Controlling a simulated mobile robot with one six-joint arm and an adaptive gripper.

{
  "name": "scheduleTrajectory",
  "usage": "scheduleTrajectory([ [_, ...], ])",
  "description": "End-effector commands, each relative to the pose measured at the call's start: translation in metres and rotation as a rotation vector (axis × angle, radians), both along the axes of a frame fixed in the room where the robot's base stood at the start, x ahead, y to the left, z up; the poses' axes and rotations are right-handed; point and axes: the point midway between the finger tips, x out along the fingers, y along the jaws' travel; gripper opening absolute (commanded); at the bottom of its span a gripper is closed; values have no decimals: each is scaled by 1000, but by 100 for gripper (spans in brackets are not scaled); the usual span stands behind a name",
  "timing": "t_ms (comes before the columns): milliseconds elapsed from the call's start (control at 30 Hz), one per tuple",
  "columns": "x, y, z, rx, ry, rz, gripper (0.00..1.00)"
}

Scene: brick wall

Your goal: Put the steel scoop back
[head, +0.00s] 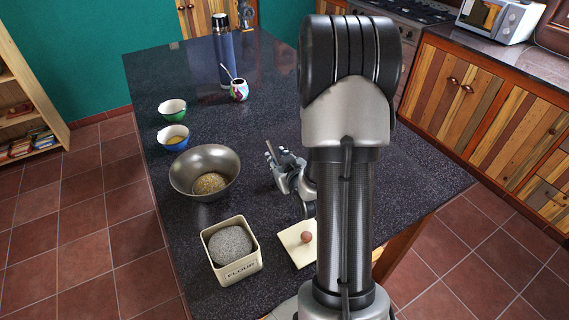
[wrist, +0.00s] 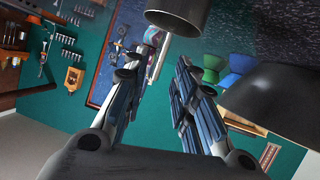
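I cannot pick out the steel scoop for certain in the head view. In the wrist view, a smooth dark grey cylindrical metal piece (wrist: 180,15) shows at the top edge, beyond the fingertips. My gripper (head: 271,155) is above the dark counter, right of the big steel bowl (head: 182,172).
A brown egg (head: 306,237) lies on a pale board (head: 300,252) beside my arm. A green bowl (head: 172,108), a blue bowl (head: 173,133), a patterned cup (head: 239,91) with a straw and a blue flask (head: 225,62) stand farther back. The counter's middle back is clear.

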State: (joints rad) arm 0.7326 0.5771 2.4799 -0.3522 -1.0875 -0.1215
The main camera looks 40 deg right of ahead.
Motion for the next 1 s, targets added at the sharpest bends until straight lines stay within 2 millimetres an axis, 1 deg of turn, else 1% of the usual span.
scheduleTrajectory([
  [33, -12, 5, 7, 2, 1, -3, 26],
  [167, -17, 7, 13, 4, 4, 0, 26],
  [400, -34, 14, 21, 3, 3, 0, 26],
  [800, -53, 22, 28, 2, 3, 1, 26],
  [1000, -57, 24, 28, 0, 1, 1, 26],
])
